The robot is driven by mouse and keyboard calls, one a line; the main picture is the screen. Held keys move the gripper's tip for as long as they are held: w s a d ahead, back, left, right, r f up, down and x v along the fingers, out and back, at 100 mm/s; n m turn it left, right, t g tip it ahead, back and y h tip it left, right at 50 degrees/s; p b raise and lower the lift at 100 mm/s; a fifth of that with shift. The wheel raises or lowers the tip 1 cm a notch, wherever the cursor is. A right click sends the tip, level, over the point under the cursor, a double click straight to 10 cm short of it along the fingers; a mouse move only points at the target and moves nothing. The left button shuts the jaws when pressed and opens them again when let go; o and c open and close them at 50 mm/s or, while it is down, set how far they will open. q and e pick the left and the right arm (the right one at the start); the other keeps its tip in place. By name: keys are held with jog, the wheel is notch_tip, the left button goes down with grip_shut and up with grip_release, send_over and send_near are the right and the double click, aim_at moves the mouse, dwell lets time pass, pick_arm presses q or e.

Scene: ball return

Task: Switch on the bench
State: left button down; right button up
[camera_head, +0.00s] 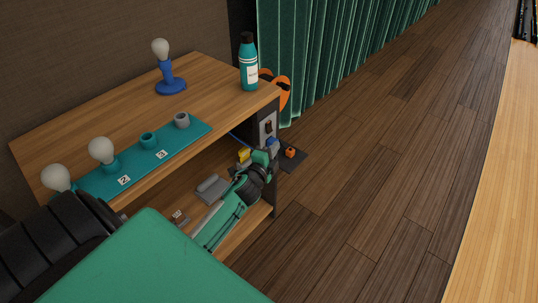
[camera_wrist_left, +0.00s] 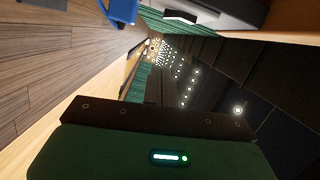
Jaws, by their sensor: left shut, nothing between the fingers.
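The wooden bench (camera_head: 215,75) has a grey switch plate (camera_head: 263,134) with a dark switch (camera_head: 268,126) on its right end. My left gripper (camera_head: 271,146) is shut and empty, just below the switch; I cannot tell whether it touches the plate. A teal board (camera_head: 185,140) on the bench top has sockets labelled 2 and 3. One unlit white bulb (camera_head: 101,150) stands on it, and another bulb (camera_head: 56,178) is partly hidden by my arm. A third bulb (camera_head: 160,48) stands on a blue stand (camera_head: 170,85). My right gripper is out of view.
A teal bottle (camera_head: 249,65) stands at the bench's back right corner. An orange object (camera_head: 282,88) is behind it. On the lower shelf are a grey block (camera_head: 211,188) and a yellow piece (camera_head: 244,155). A dark mat (camera_head: 293,160) holds an orange piece (camera_head: 290,152). Wood floor (camera_head: 370,160) is clear to the right.

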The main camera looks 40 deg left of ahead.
aim_at(269, 127)
pick_arm(q)
jog(key=w+a, duration=0.4)
jog(key=shift+w+a+f, duration=0.35)
